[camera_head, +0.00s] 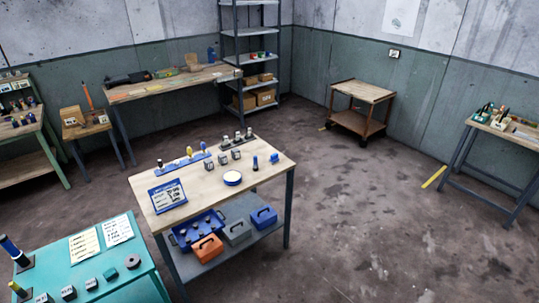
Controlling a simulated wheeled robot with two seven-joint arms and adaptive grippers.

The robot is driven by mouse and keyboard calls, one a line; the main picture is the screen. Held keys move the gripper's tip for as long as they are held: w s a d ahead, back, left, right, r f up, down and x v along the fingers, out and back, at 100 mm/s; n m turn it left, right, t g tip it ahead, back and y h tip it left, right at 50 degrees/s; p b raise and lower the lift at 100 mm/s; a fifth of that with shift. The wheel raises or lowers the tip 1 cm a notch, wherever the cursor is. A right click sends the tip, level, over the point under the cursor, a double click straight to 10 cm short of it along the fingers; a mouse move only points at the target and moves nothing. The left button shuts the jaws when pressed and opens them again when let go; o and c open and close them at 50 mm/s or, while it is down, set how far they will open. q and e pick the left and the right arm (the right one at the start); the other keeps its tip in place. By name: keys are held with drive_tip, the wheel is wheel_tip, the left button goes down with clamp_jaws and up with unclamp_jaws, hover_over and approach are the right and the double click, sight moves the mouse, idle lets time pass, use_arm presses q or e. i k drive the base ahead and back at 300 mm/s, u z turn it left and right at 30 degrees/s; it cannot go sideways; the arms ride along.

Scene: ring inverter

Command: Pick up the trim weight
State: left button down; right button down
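Neither of my grippers is in view. I cannot tell for certain which object is the trim weight. On the teal table (150,287) at the lower left lie a dark round ring-like piece (132,261) and several small dark blocks (91,284). All of these are too small to make out fully.
The middle table's lower shelf holds an orange box (207,248), a grey box (237,231) and a blue box (264,216). A wooden cart (362,92) and a grey shelf rack (250,33) stand at the back. The floor on the right is mostly open, with a yellow bar (433,177) on it.

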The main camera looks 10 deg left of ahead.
sight(235, 153)
drive_tip(key=u, duration=0.5)
drive_tip(key=i, duration=0.6)
drive_tip(key=u, duration=0.6)
drive_tip(key=i, duration=1)
drive_tip(key=z, duration=0.3)
